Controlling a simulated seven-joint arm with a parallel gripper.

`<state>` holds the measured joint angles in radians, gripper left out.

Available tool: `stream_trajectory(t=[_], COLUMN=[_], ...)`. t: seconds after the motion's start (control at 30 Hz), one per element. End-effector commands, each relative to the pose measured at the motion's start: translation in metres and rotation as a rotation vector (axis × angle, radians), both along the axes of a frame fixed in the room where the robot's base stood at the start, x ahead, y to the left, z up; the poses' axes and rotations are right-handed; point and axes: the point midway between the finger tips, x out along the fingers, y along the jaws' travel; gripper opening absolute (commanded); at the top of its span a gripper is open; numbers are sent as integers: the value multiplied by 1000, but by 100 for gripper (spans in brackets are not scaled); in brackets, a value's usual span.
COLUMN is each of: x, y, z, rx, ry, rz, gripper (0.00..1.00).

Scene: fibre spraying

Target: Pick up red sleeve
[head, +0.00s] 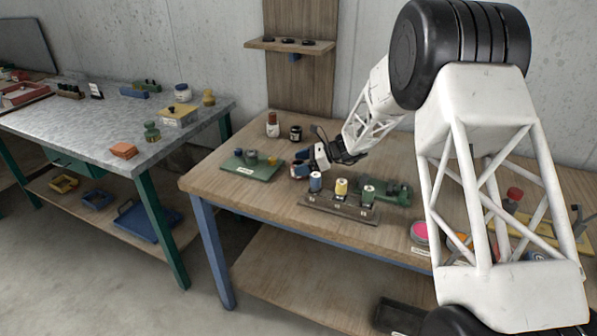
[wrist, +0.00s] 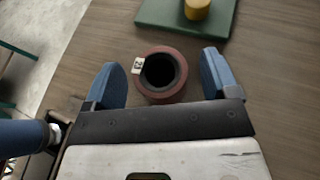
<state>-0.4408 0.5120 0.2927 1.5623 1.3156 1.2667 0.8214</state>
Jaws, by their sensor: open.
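The red sleeve (wrist: 162,98) is a short dull-red ring with a dark bore and a small white tag at its upper left. In the wrist view it stands on the wooden bench between the two blue fingers of my gripper (wrist: 158,62). The gripper is open, with a visible gap on each side of the sleeve. The head view shows my gripper (head: 301,163) low over the bench, between the green plate and the spool rack. The sleeve is mostly hidden there by the fingers.
A green plate (head: 240,168) with small parts lies left of the gripper; it also shows in the wrist view (wrist: 150,18). A rack (head: 340,209) with three spools stands just in front. Two small bottles (head: 273,125) (head: 296,133) stand behind.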

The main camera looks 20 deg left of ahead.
Motion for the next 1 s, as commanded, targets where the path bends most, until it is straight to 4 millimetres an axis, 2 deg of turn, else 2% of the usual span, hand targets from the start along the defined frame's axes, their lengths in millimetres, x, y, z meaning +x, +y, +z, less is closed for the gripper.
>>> stream_trajectory(t=[0.17,0.7,1.0], x=[-4,-4,-4], y=[9,9,9], z=[-4,-4,-4], rx=[1,0,0], ry=[-1,0,0], rz=[-1,-1,-1], gripper=[81,81,35])
